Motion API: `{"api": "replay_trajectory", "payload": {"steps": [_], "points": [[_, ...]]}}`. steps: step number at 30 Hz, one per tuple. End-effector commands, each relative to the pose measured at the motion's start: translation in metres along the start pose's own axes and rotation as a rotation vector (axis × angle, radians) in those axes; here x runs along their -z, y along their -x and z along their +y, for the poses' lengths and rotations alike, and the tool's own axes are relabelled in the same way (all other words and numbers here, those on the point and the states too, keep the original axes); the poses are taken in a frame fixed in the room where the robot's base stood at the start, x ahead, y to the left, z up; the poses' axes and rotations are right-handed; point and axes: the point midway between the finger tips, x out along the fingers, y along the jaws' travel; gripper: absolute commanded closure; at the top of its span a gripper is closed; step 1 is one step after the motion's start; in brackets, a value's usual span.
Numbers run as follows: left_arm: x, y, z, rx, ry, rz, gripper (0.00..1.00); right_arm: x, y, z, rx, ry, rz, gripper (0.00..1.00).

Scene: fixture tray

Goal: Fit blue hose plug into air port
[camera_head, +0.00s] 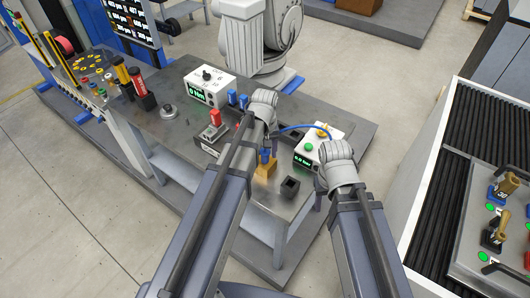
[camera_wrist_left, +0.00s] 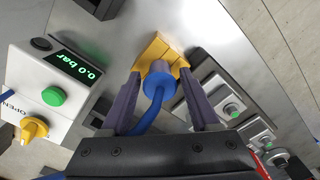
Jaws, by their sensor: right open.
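The blue hose plug (camera_wrist_left: 160,78) stands between the two fingers of my left gripper (camera_wrist_left: 160,88). Its hose curves back toward the camera. Directly beyond it is a yellow block (camera_wrist_left: 150,50), apparently the air port. In the head view this block (camera_head: 265,172) sits on the bench below my left gripper (camera_head: 266,145). The plug's far end is hidden, so I cannot tell whether it is seated. The fingers flank the plug closely; whether they touch it is unclear. My right gripper (camera_head: 337,186) is open beside the white control box, its fingers largely hidden.
The white control box (camera_head: 309,152) has a green button and yellow knob; it reads 0.0 bar in the wrist view (camera_wrist_left: 60,85). A dark hollow block (camera_head: 289,187) stands right of the yellow block. A red-topped fixture (camera_head: 214,128) and another box (camera_head: 208,84) stand further left.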

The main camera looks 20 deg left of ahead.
Motion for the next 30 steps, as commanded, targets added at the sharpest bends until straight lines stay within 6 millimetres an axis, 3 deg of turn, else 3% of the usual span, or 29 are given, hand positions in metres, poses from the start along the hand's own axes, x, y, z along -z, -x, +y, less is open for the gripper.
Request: {"api": "replay_trajectory", "payload": {"steps": [4, 17, 30], "points": [[0.0, 0.0, 0.0, 0.0, 0.0, 0.0, 0.2, 0.0, 0.0, 0.0, 0.0, 0.0, 0.0, 0.5], [0.0, 0.006, 0.0, 0.0, 0.0, 0.0, 0.2, 0.0, 0.006, 0.001, 0.0, -0.001, 0.0, 0.5], [0.0, 0.058, 0.0, 0.0, 0.0, 0.0, 0.2, -0.003, 0.057, 0.005, 0.0, 0.001, 0.0, 0.5]]}}
